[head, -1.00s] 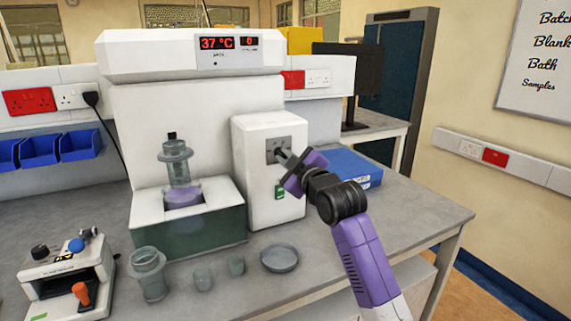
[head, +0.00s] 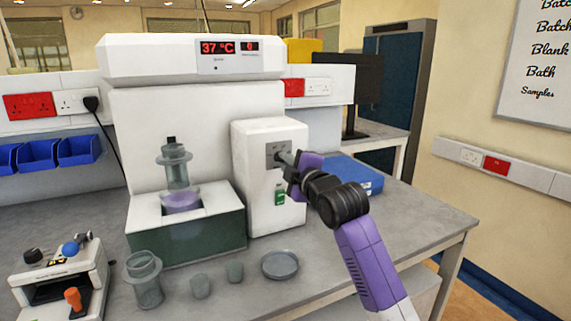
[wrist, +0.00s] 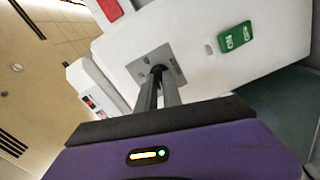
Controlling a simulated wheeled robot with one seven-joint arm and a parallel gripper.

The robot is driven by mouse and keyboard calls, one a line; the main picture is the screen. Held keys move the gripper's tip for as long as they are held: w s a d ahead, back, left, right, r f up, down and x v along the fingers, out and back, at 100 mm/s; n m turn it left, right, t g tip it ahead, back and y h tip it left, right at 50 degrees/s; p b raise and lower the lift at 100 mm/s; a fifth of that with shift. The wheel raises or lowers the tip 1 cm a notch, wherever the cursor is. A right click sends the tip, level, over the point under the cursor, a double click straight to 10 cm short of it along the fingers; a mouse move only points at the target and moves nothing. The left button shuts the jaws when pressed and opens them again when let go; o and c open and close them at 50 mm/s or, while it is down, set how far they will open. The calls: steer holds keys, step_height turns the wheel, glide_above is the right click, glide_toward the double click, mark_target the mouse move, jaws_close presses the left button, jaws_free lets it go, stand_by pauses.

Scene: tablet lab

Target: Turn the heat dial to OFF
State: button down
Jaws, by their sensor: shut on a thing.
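The heat dial (wrist: 157,69) is a small dark knob on a grey square plate (head: 272,150), on the front of the white control box (head: 258,138). My gripper (head: 284,157) reaches the plate from the right. In the wrist view its two fingers (wrist: 160,84) are shut on the dial. The fingers hide most of the dial, so I cannot read where it points. The display (head: 229,47) above reads 37 °C and 0.
A green switch (head: 279,195) is below the plate. A bath with a glass vessel (head: 175,167) stands to the left. A glass jar (head: 144,279), small cups and a dish (head: 280,265) stand in front. A blue box (head: 352,177) lies behind my arm.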

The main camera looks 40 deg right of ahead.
steer(key=c, duration=1.5)
jaws_free()
steer(key=v, duration=0.7)
steer(key=shift+s+b, duration=0.4)
steer(key=shift+a, duration=0.15)
